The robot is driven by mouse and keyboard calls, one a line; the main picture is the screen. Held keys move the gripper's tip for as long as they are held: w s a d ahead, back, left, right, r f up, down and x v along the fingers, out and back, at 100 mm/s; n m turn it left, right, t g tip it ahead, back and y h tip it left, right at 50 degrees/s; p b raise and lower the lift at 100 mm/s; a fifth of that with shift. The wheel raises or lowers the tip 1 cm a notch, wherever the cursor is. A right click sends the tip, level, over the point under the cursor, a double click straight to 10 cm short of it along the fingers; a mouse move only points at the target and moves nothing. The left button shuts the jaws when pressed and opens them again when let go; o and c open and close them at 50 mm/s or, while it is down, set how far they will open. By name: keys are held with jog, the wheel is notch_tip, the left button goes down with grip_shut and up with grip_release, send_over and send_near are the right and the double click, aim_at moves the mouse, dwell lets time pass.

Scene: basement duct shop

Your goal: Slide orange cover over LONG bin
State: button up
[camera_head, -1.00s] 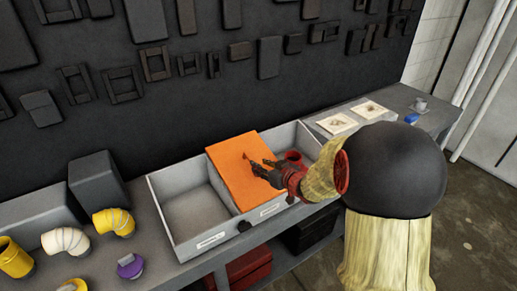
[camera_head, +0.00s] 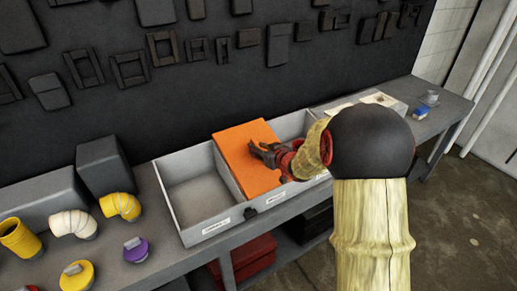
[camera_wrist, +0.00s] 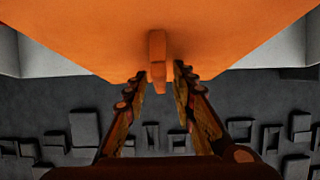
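The orange cover (camera_head: 248,178) lies flat across the middle of a grey divided bin box (camera_head: 186,240). The left compartment (camera_head: 192,190) is uncovered and empty; part of the right one (camera_head: 291,127) shows uncovered. Two white labels, (camera_head: 215,226) and (camera_head: 272,199), are on the front wall, too small to read. My gripper (camera_head: 252,152) is over the cover's right part. In the wrist view the cover's raised orange handle (camera_wrist: 157,48) stands between the fingertips of my gripper (camera_wrist: 160,74). The fingers are apart, with narrow gaps beside the handle. The arm hides part of the right compartment.
Yellow elbow (camera_head: 121,206), white elbow (camera_head: 70,223) and a purple-topped piece (camera_head: 135,248) stand left on the bench. Dark grey boxes (camera_head: 103,165) stand behind them. A blue item (camera_head: 421,112) lies at the far right. The dark tool wall (camera_head: 120,110) rises behind.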

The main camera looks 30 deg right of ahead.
grip_shut()
dwell(0.7)
